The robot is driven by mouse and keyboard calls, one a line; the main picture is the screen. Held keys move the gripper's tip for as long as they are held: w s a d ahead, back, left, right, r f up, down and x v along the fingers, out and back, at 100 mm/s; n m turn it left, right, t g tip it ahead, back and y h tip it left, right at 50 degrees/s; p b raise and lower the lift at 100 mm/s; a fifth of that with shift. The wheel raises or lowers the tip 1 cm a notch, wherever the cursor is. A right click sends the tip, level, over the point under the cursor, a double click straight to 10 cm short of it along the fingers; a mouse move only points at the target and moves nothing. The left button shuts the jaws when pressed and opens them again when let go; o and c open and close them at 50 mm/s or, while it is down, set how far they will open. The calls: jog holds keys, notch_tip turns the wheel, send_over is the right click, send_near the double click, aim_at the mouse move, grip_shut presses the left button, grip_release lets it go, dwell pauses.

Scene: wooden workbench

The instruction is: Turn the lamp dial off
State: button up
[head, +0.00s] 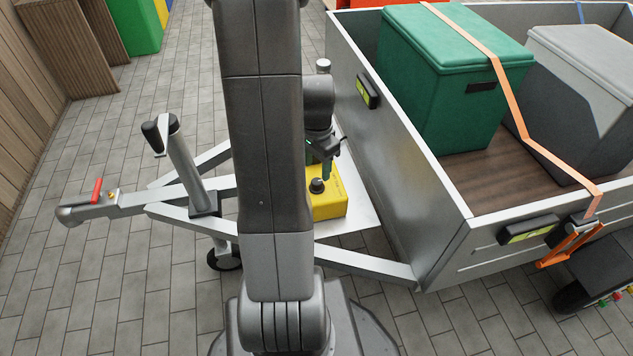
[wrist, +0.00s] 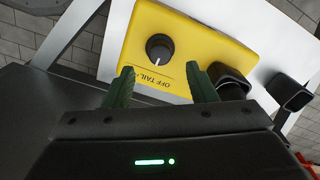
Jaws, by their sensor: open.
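The lamp dial (wrist: 160,48) is a round dark knob with a pale pointer line, on a yellow box (wrist: 205,32). In the head view the dial (head: 317,185) stands on top of the yellow box (head: 331,206), on the trailer's drawbar plate. My gripper (wrist: 160,68) has two green fingers, spread apart and empty. The dial appears beyond the gap between the fingertips, apart from both. In the head view my gripper (head: 325,168) is just above the box, partly hidden by my arm.
Dark sockets (wrist: 232,80) sit at the box's right side in the wrist view. The trailer wall (head: 400,170) rises close to the right of the box, with a green crate (head: 440,90) inside. A jockey-wheel handle (head: 185,160) stands left. Paving lies around.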

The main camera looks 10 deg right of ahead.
aim_at(317, 181)
notch_tip(317, 181, down, 5)
jog(key=shift+f+b, duration=0.15)
jog(key=shift+b, duration=0.5)
jog(key=c, duration=1)
